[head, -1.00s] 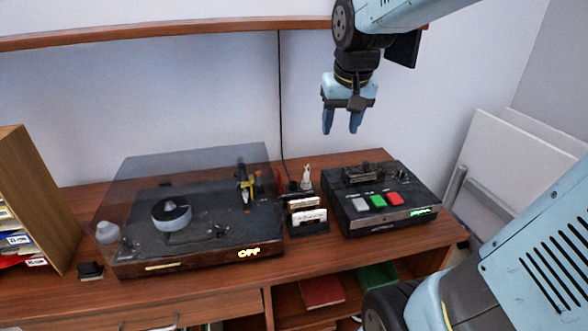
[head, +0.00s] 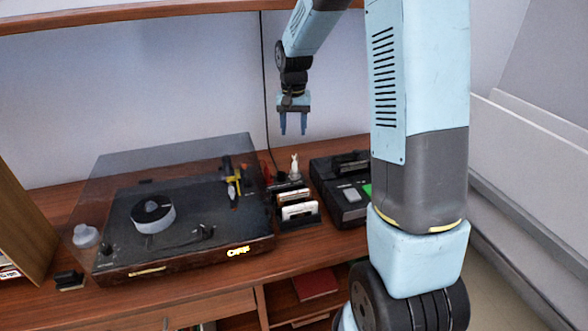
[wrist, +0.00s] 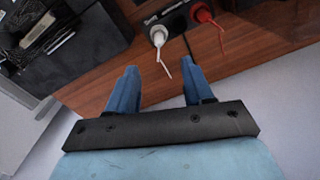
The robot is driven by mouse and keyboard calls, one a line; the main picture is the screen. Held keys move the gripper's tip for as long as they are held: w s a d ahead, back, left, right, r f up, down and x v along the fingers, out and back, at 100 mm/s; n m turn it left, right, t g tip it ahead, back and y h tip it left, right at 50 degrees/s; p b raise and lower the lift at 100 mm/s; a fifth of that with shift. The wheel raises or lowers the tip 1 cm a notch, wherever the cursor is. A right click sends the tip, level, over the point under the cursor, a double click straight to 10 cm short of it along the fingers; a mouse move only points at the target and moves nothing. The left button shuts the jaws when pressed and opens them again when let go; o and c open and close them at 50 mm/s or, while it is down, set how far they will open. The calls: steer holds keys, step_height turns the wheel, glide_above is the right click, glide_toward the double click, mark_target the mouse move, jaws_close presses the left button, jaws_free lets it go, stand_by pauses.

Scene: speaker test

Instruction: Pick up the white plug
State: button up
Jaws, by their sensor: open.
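The white plug (head: 295,164) stands upright in a dark socket strip at the back of the desk, between the turntable and the cassette player. In the wrist view the white plug (wrist: 158,38), with its white cord, shows beyond the fingertips. My gripper (head: 293,131) points down in the air above the plug, apart from it. In the wrist view my gripper (wrist: 160,68) has its two blue fingers spread, with nothing between them.
A red plug (wrist: 204,14) is beside the white one. Cassettes (head: 298,210) stand in front of the strip. A shelf (head: 150,12) runs above.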

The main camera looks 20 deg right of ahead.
mark_target(295, 163)
steer(key=f, duration=0.6)
steer(key=w+f, duration=0.1)
steer(key=f, duration=0.2)
steer(key=shift+f, duration=0.4)
steer(key=shift+w+d+f, duration=0.1)
steer(key=shift+d+f, duration=0.1)
steer(key=shift+f, duration=1.15)
steer(key=shift+w+d+f, duration=0.1)
steer(key=shift+d+f, duration=0.1)
steer(key=shift+f, duration=1.1)
steer(key=shift+c, duration=0.4)
jaws_close()
